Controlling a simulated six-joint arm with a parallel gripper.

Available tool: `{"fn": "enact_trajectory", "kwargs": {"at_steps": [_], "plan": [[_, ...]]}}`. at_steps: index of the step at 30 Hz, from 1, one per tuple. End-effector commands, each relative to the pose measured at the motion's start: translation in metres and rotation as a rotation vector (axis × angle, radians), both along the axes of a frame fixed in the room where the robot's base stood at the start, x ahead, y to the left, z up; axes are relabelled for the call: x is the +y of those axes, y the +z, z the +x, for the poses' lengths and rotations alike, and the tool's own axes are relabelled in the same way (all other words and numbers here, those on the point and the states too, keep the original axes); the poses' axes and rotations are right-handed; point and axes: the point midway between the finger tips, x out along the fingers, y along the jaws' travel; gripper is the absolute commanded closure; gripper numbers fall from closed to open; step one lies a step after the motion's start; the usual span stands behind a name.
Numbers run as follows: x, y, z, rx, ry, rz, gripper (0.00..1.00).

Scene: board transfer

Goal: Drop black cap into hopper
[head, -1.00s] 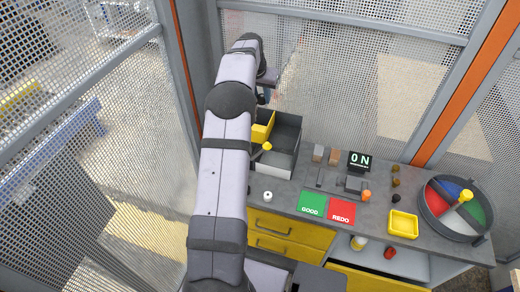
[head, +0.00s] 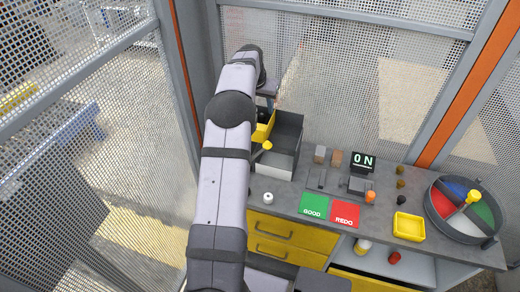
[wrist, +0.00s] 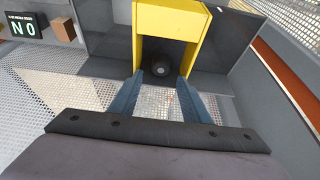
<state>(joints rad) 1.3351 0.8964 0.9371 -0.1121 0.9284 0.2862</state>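A yellow hopper-like box (head: 262,130) stands at the left side of a grey open bin (head: 288,125). In the wrist view the yellow box (wrist: 172,18) frames a dark opening.
A small black piece (head: 401,200) lies near the yellow tray (head: 409,227). A divided round dish (head: 436,208) stands at the right. GOOD (head: 313,205) and REDO (head: 345,212) pads lie at the front. Mesh walls enclose the bench.

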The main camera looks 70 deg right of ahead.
Motion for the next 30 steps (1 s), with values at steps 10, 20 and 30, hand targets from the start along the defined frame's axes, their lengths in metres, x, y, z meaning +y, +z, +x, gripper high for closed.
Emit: {"fn": "enact_trajectory", "kwargs": {"at_steps": [10,20,30], "plan": [[0.001,0.002,0.000,0.000,0.000,-0.001,0.53],[0.014,0.035,0.000,-0.001,0.000,-0.005,0.53],[0.027,0.066,0.000,-0.001,0.000,-0.001,0.53]]}}
